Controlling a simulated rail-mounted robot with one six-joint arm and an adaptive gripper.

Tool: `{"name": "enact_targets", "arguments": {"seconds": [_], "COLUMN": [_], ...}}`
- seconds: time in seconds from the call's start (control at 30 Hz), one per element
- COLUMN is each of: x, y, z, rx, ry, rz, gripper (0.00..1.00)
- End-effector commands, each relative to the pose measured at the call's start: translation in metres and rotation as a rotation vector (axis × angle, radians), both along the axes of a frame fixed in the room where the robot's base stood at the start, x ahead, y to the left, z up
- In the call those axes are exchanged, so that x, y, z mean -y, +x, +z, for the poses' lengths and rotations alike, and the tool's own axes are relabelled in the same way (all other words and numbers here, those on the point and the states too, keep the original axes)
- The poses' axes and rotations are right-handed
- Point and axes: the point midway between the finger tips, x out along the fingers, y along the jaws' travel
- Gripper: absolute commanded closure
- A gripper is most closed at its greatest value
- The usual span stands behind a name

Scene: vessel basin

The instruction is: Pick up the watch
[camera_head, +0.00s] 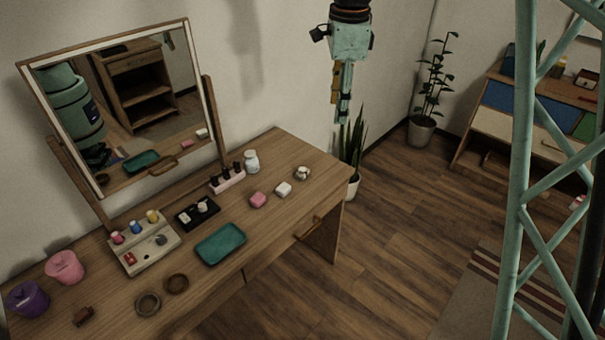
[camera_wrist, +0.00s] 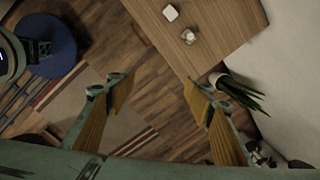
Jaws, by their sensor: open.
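A small round whitish thing with darker parts, which looks like the watch (camera_head: 302,173), lies near the right end of the wooden dressing table (camera_head: 290,150). It also shows small at the top of the wrist view (camera_wrist: 188,37), where its details are too small to make out. My gripper (camera_head: 342,112) hangs in the air pointing down, higher than the table top and up and right of the watch in the head view. In the wrist view, its two fingers (camera_wrist: 156,83) are spread apart with only floor visible between them. The gripper is empty and apart from the watch.
A white block (camera_head: 283,189) and a pink block (camera_head: 258,200) lie beside the watch. A white jar (camera_head: 251,162), a green tray (camera_head: 220,243) and a tilted mirror (camera_head: 130,100) stand further left. A potted plant (camera_head: 353,150) stands just past the table's right end.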

Motion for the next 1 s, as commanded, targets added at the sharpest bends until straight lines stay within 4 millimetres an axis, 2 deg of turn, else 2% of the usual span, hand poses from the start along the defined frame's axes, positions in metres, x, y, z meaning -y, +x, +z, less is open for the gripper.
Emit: {"name": "enact_targets", "arguments": {"seconds": [0.1, 0.5, 1.0], "x": [-0.011, -0.047, -0.092], "y": [0.018, 0.070, 0.119], "z": [-0.019, -0.087, -0.182], "rx": [-0.013, -0.051, -0.091], "ry": [0.004, 0.014, 0.015], "rz": [-0.061, -0.272, -0.532], "gripper": [0.52, 0.52, 0.52]}}
